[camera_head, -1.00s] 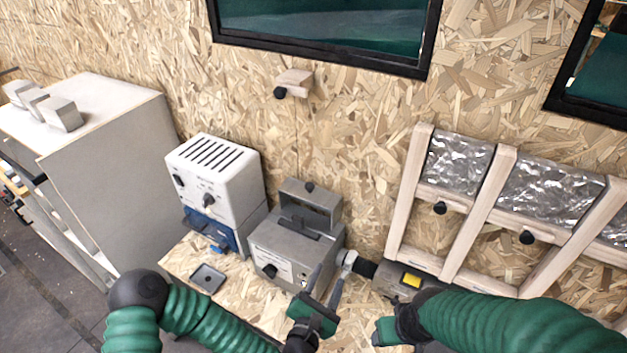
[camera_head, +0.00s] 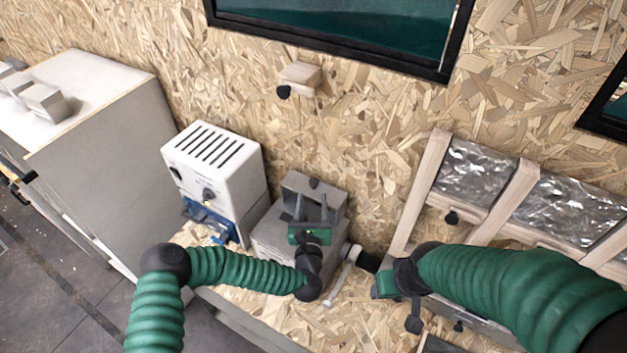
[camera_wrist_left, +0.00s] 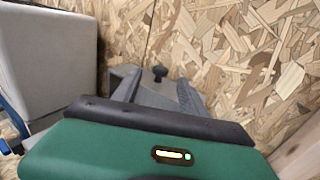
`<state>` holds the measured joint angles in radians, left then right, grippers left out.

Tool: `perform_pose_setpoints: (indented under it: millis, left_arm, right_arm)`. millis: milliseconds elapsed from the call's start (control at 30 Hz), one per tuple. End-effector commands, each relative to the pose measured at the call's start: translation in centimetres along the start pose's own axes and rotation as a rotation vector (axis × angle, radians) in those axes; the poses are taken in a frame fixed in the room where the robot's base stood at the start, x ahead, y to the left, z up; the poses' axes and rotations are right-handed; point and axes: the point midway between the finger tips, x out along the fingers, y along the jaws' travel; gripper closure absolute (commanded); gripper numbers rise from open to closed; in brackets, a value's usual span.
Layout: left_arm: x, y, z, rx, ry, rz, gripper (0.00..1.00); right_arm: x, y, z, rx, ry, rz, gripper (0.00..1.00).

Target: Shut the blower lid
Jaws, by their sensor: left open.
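The blower (camera_head: 268,236) is a grey metal box on the wooden bench against the wall. Its lid (camera_head: 330,190) stands raised at the back, with a black knob (camera_head: 314,183) near its top edge. My left gripper (camera_head: 311,205) is open in front of the lid, its fingers pointing at it. In the left wrist view the knob (camera_wrist_left: 160,73) shows beyond and between the open fingers (camera_wrist_left: 158,92); I cannot tell whether they touch the lid. The left gripper and forearm hide much of the blower's front and top. My right gripper (camera_head: 400,290) is right of the blower, its jaws unclear.
A silver lever (camera_head: 344,272) is beside the blower's right side. A wooden frame with foil panels (camera_head: 430,190) stands at right. A wooden block with a knob (camera_head: 300,77) is on the wall.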

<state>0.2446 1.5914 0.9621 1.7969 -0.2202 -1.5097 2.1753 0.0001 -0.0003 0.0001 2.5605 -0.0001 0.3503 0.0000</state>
Motion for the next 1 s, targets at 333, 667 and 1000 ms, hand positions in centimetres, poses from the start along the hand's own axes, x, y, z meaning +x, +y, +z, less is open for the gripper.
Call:
perform_pose_setpoints:
  millis: [333, 667, 1000]
  left_arm:
    - [5.5, -0.3, 0.2, 0.002, -0.003, 0.000, 0.49]
    - [5.9, -0.1, 0.0, 0.001, 0.000, -0.001, 0.56]
    - [5.8, -0.2, 0.1, 0.002, -0.001, 0.000, 1.00]
  right_arm:
    - [-1.9, 0.0, -0.5, 0.000, 0.001, 0.000, 0.39]
    - [-1.9, 0.0, -0.5, 0.000, 0.000, 0.000, 0.39]
    - [-1.9, 0.0, -0.5, 0.000, 0.000, 0.000, 0.39]
